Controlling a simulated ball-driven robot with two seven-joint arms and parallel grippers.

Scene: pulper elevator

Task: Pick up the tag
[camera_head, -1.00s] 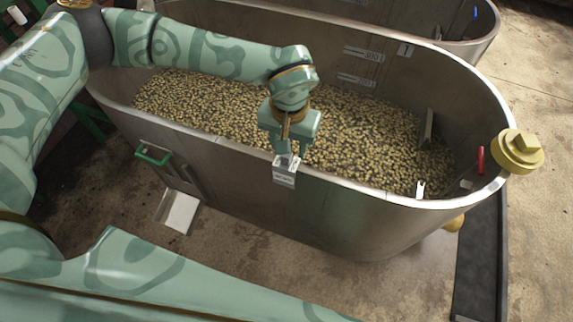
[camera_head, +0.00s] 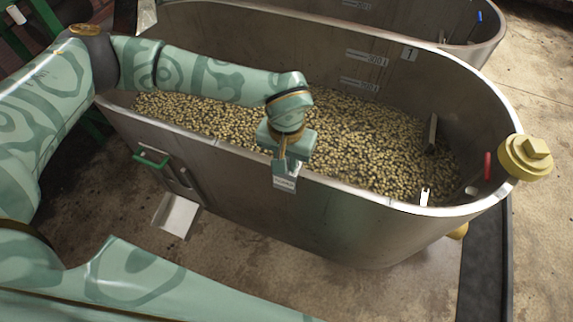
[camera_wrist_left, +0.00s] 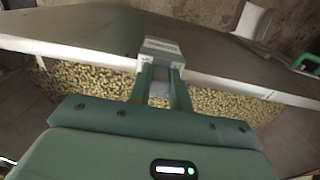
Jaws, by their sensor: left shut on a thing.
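The tag (camera_head: 285,183) is a small grey-white plate with dark print. It hangs at the near rim of the steel tank (camera_head: 330,215), on the outer side, in the head view. My left gripper (camera_head: 281,166) reaches down over the rim from the tank's inside and is shut on the tag's upper part. In the left wrist view the tag (camera_wrist_left: 160,47) shows at the tips of my left gripper (camera_wrist_left: 162,75), by the rim. The fingers hide part of the tag. My right gripper is not in view.
The tank holds many pale yellow-brown beans (camera_head: 370,150). A yellow knob (camera_head: 525,157) sits at its right end. A green handle (camera_head: 152,159) and a white chute (camera_head: 178,214) are on its near left side. Another tank (camera_head: 440,25) stands behind. Concrete floor lies in front.

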